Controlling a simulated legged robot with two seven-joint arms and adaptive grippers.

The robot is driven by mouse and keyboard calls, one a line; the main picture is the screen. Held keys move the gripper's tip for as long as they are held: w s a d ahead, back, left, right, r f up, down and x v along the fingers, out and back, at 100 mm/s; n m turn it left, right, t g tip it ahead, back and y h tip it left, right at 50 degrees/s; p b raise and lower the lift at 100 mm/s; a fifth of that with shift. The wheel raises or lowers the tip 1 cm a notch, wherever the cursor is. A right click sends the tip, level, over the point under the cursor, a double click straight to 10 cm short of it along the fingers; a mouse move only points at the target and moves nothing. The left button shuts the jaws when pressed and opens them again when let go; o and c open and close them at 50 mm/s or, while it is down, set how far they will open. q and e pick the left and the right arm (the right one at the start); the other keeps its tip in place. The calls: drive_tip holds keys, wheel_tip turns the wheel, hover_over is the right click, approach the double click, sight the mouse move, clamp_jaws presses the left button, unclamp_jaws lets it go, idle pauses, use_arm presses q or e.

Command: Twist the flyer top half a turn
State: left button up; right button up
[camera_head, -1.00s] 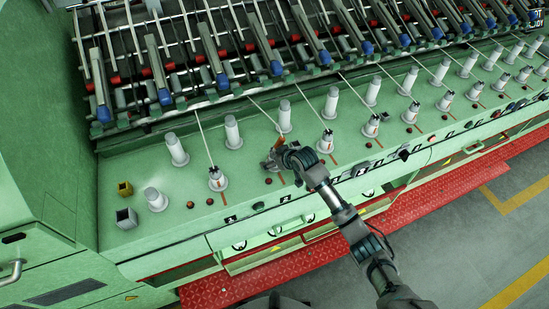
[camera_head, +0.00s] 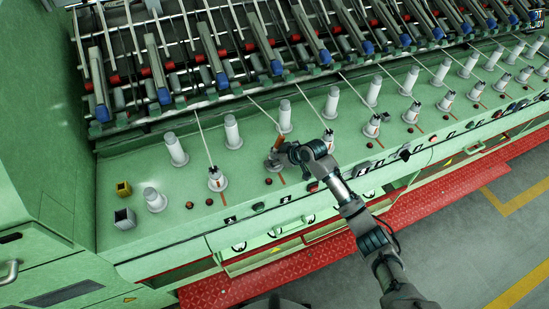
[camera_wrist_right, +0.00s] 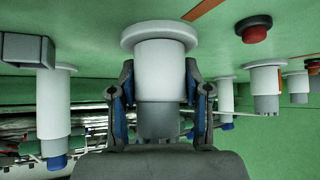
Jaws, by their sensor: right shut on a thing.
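My right gripper (camera_head: 279,154) is at the front row of spindles on the green machine. In the right wrist view, my gripper's blue-padded fingers (camera_wrist_right: 163,104) sit on both sides of the grey flyer top (camera_wrist_right: 158,120) and are shut on it. The flyer's white cylinder (camera_wrist_right: 160,72) and round flange stand against the green surface, and the picture appears upside down. In the head view the held flyer is mostly hidden by the gripper. My left gripper is not in view.
A neighbouring flyer with a grey tip (camera_head: 216,179) stands to the left, and another (camera_head: 327,142) to the right, close to my wrist. White bobbins (camera_head: 232,132) stand behind. Small red buttons (camera_head: 268,181) dot the panel. A red step (camera_head: 230,288) runs along the front.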

drive_tip(key=shift+r+m+t+h+p, duration=0.15)
drive_tip(key=shift+m+t+h+p, duration=0.15)
drive_tip(key=shift+m+p, duration=0.45)
drive_tip(key=shift+f+m+t+h, duration=0.2)
drive_tip(key=shift+m+t+h, duration=0.2)
drive_tip(key=shift+m, duration=0.25)
drive_tip(key=shift+a+m+t+h, duration=0.1)
drive_tip(key=shift+m+t+h, duration=0.25)
drive_tip(key=shift+m, duration=0.35)
drive_tip(key=shift+m+t+h, duration=0.45)
drive_tip(key=shift+m+h, duration=0.4)
drive_tip(key=shift+m, duration=0.25)
drive_tip(key=shift+m+h, duration=0.7)
drive_tip(key=shift+m, duration=0.2)
drive_tip(key=m+h, duration=0.3)
drive_tip(key=m, duration=0.1)
